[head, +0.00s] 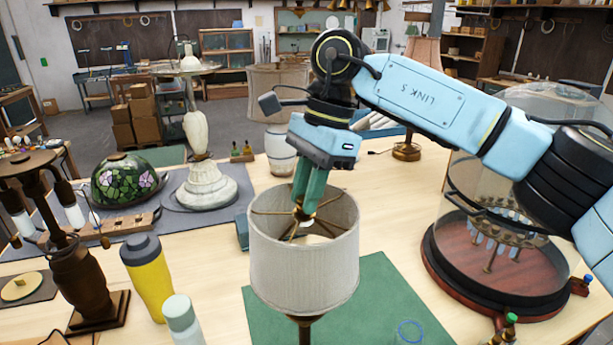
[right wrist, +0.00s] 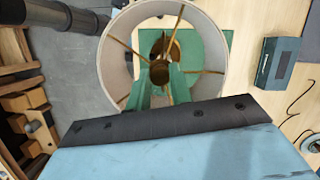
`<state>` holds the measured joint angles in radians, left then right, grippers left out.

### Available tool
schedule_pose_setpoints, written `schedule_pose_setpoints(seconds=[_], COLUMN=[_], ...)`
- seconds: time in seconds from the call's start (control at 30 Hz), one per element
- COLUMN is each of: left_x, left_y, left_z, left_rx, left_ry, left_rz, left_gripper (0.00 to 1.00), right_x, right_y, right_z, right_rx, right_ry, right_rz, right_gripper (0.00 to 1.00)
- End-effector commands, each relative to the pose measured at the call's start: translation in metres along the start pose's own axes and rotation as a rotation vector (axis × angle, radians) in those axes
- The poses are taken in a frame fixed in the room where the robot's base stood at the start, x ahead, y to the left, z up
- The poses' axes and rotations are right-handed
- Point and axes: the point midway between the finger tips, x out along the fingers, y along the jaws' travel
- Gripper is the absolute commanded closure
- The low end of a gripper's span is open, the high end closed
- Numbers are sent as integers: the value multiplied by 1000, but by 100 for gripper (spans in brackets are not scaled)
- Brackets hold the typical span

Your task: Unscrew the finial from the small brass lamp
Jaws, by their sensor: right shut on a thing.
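The small lamp stands on a green mat (head: 385,290) with a light fabric drum shade (head: 303,262) on top and a dark brass stem (head: 304,328) below. My right gripper (head: 303,212) reaches down into the open top of the shade, and its green fingers are shut at the hub where the brass spider arms (head: 275,212) meet. The finial is hidden between the fingertips. In the right wrist view, the fingers (right wrist: 160,75) close at the middle of the shade ring (right wrist: 117,62), with brass arms spreading out around them. My left gripper is not in view.
A glass dome on a dark round base (head: 500,290) stands close on the right, under my right arm. A yellow bottle (head: 147,275), a pale green bottle (head: 182,320), a dark lamp base (head: 85,270), a white lamp (head: 198,180) and a stained-glass shade (head: 125,180) stand left.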

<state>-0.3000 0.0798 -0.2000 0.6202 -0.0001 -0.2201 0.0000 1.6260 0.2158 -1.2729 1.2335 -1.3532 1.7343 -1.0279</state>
Motion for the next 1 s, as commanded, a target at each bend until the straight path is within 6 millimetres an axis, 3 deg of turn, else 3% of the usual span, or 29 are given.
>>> schedule_pose_setpoints(seconds=[0.3,0.7,1.0], left_x=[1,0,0], left_y=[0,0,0], left_z=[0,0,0], left_rx=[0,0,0], left_ry=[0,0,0], left_rz=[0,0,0], left_gripper=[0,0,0], right_x=[1,1,-6], right_y=[0,-3,-2], right_z=[0,1,2], right_rx=[-36,-487,-487], right_ry=[2,2,2], right_rz=[12,153,150], right_gripper=[99,99,99])
